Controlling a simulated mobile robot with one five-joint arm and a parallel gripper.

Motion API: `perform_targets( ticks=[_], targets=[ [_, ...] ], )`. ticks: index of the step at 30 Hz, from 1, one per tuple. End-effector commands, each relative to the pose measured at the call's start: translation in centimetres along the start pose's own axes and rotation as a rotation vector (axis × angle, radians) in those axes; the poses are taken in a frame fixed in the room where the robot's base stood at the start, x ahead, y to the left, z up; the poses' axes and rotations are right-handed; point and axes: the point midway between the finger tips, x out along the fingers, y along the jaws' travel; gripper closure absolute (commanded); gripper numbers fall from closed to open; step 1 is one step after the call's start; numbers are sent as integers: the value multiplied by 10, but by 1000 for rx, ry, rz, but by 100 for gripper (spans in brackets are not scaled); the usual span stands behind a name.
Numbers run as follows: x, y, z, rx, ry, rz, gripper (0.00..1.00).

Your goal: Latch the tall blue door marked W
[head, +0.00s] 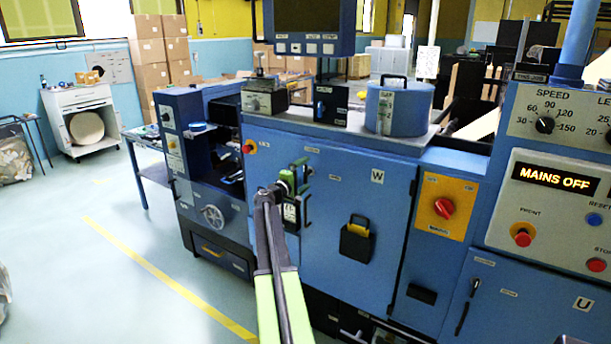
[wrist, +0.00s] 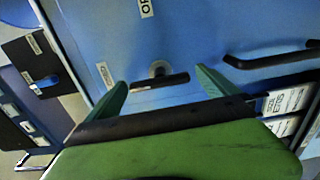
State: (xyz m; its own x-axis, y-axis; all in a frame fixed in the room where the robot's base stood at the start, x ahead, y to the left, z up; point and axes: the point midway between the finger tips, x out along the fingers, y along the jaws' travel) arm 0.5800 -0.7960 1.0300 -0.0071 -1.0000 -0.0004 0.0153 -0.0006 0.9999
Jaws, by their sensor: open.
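The tall blue door (head: 338,235) with a white W plate (head: 377,176) is in the middle of the head view. It looks flush with its frame; a small gap cannot be ruled out. A small dark latch handle (wrist: 170,81) on a round boss sits on the blue panel in the wrist view. My gripper (head: 294,174) is at the door's upper left. In the wrist view my gripper (wrist: 162,82) is open, one green finger on each side of the latch handle. I cannot tell whether either finger touches it. In the head view the gripper hides the latch.
A black bar handle (wrist: 268,60) is right of the fingers in the wrist view. A black pocket (head: 355,241) hangs on the door. A red switch on a yellow plate (head: 444,208) is to the right.

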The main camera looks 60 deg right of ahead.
Motion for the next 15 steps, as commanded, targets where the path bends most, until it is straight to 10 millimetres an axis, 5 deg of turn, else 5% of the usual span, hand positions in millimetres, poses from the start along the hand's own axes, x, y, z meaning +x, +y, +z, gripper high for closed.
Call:
perform_targets(
  ticks=[15],
  targets=[
    [-135,0,2,0,3,0,2]
  ],
)
